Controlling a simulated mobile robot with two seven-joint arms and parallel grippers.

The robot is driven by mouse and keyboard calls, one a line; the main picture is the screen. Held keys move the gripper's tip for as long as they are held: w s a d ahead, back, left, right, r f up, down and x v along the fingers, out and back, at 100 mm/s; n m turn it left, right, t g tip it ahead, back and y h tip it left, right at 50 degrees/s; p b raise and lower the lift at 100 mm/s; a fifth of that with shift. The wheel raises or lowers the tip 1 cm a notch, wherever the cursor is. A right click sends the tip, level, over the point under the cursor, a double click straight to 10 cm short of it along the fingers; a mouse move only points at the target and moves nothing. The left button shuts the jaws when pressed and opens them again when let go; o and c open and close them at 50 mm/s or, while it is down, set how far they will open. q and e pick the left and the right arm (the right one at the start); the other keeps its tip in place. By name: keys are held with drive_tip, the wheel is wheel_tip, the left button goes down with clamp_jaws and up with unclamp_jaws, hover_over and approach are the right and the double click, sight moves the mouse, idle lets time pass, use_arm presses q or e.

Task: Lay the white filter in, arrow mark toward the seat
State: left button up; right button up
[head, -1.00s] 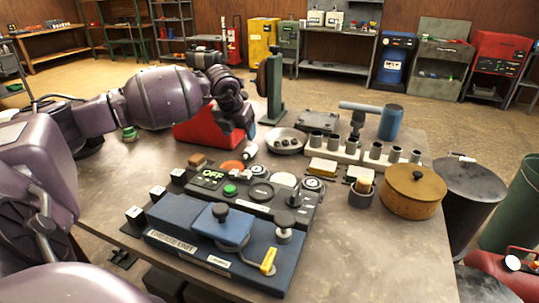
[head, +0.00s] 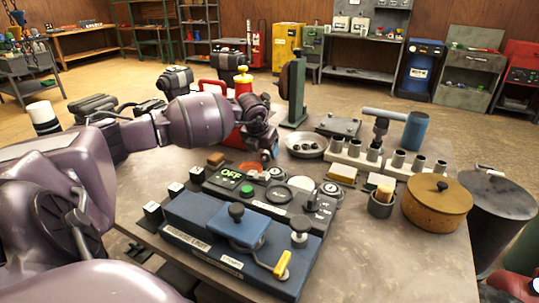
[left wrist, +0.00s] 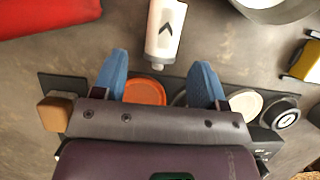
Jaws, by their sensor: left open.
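The white filter (left wrist: 167,30) lies on the table in the left wrist view, with a black arrow mark pointing up the picture and a narrow end at the bottom. My left gripper (left wrist: 162,72) is open and empty, blue fingers apart. The filter's narrow end is near the line between the fingertips; its body lies beyond them. In the head view my left gripper (head: 267,153) is low behind the dark control panel and hides the filter. The blue unit (head: 190,215) with a yellow lever stands at the table's front; I cannot tell where its seat is. My right gripper is out of view.
An orange disc (left wrist: 145,92) lies below the fingers, beside a brown block (left wrist: 55,113). A metal bowl (head: 306,146), a row of grey cups (head: 398,158) and a tan lidded pot (head: 437,205) stand to the right. A red container (left wrist: 45,15) is at upper left.

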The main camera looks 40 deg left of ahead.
sight(265, 157)
use_arm(q)
drive_tip(key=x, duration=0.2)
drive_tip(key=shift+w+f, duration=0.15)
drive_tip(key=shift+f, duration=0.2)
drive_tip(key=c, duration=1.1)
wheel_tip(265, 157, up, 20)
drive_tip(key=shift+r+p, duration=0.1)
drive_tip(key=shift+p, duration=0.25)
